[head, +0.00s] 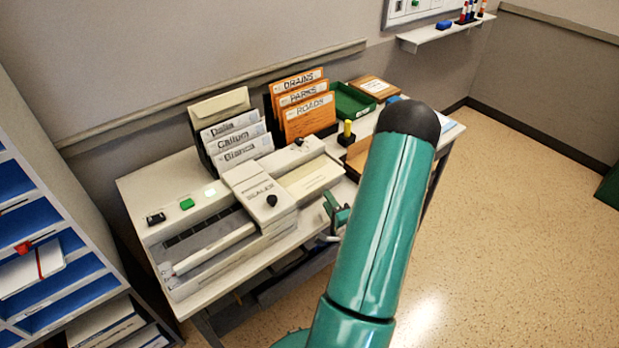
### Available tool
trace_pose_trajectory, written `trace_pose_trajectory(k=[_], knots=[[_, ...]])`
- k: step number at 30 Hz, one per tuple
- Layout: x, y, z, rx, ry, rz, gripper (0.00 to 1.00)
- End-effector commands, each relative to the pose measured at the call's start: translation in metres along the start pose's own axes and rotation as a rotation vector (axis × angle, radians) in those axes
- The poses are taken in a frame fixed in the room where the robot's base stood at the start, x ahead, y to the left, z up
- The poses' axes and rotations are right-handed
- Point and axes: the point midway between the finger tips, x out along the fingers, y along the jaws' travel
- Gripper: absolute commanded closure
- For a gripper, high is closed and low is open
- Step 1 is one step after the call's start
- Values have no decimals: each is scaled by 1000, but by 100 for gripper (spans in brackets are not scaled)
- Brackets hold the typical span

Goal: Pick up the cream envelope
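A cream envelope (219,106) with its flap side showing stands at the back of a black sorting rack on the desk. In front of it are white envelopes with the names Dalia, Callum and Bianca. Another flat cream piece (311,180) lies on the sealer's right side; I cannot tell whether it is an envelope or part of the machine. My gripper (333,215) is near the desk's front edge, right of the sealer and apart from the rack. My green arm hides much of it, so its opening is unclear.
The sealer (262,195) and a long roller machine (210,240) fill the desk's left half. Orange folders (307,110) stand right of the envelopes, with a green tray (352,102) beyond. A pigeonhole shelf (75,270) stands at left.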

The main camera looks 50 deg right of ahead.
Motion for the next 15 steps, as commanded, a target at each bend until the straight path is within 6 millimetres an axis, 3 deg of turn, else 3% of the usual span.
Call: trace_pose_trajectory(k=[9,15], knots=[[43,-5,11,-2,-2,-1,66],[49,-5,10,-1,0,1,66]])
